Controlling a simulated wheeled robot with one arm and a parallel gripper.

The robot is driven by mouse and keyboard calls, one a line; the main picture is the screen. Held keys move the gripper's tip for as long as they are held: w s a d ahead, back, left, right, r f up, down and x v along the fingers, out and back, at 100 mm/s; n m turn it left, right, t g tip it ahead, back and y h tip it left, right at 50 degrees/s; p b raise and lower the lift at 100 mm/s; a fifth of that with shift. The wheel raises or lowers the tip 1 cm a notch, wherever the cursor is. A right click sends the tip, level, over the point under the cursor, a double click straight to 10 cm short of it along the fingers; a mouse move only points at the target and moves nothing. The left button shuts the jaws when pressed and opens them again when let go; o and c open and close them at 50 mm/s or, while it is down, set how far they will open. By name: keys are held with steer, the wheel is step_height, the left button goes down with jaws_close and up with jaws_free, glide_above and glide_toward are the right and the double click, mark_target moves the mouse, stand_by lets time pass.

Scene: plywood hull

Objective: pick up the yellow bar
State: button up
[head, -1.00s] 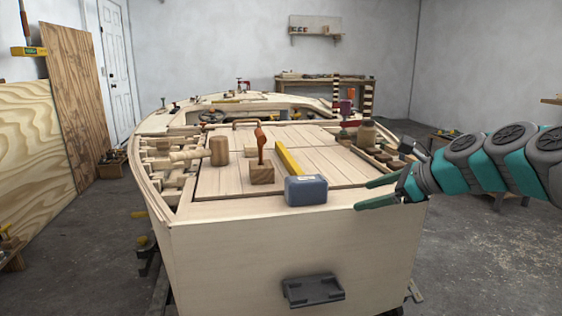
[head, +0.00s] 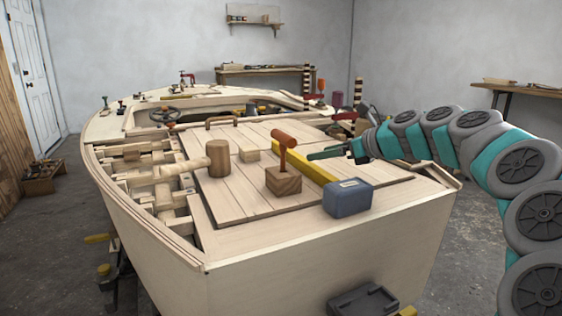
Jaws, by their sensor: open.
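The yellow bar (head: 312,168) lies slantwise on the plank deck of the hull. Its near end meets a blue-grey block (head: 347,197); I cannot tell whether the two are joined. The wooden block with the orange-brown handle (head: 283,178) stands close on its left and hides part of it. My gripper (head: 318,155) has dark green fingers and comes in from the right. It is open and empty, close to the bar's right side in the picture. I cannot tell whether it is above the bar or touches it.
A wooden mallet (head: 218,160) lies left on the deck, over the open slatted frame. The deck (head: 235,200) in front of the mallet is bare. A dark grey bracket (head: 363,300) is on the hull's near face.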

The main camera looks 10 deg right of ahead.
mark_target(301, 157)
steer(key=x, duration=0.7)
steer(key=shift+w+a+f, duration=0.1)
steer(key=shift+w+a, duration=0.05)
steer(key=shift+w, duration=0.1)
jaws_close()
stand_by(0.5)
